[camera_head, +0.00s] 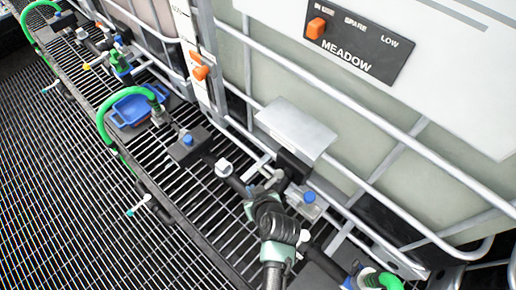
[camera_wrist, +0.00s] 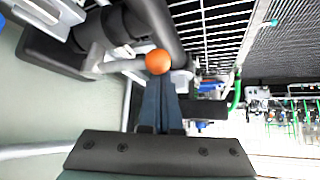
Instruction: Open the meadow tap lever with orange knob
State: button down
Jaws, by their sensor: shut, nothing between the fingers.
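The orange knob (camera_wrist: 158,62) shows in the wrist view just beyond my fingertips, at the end of a grey lever (camera_wrist: 118,66) beside black pipework. My gripper (camera_wrist: 162,80) is shut, with its blue-grey fingers together and their tips at or very near the knob. I cannot tell whether they touch it. In the head view, the MEADOW panel (camera_head: 350,45) is on the large pale tank. My arm reaches up to the fittings below that tank; the fingertips and the tap's orange knob are hidden there.
A metal hood (camera_head: 296,129) juts out above the fittings. Tubular cage bars (camera_head: 345,172) cross the tank front. A blue tray (camera_head: 133,105) and green hoses (camera_head: 104,118) are at the left. Open floor grating (camera_head: 60,160) lies at the lower left.

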jog(key=shift+s+d, duration=0.2)
dwell(0.5)
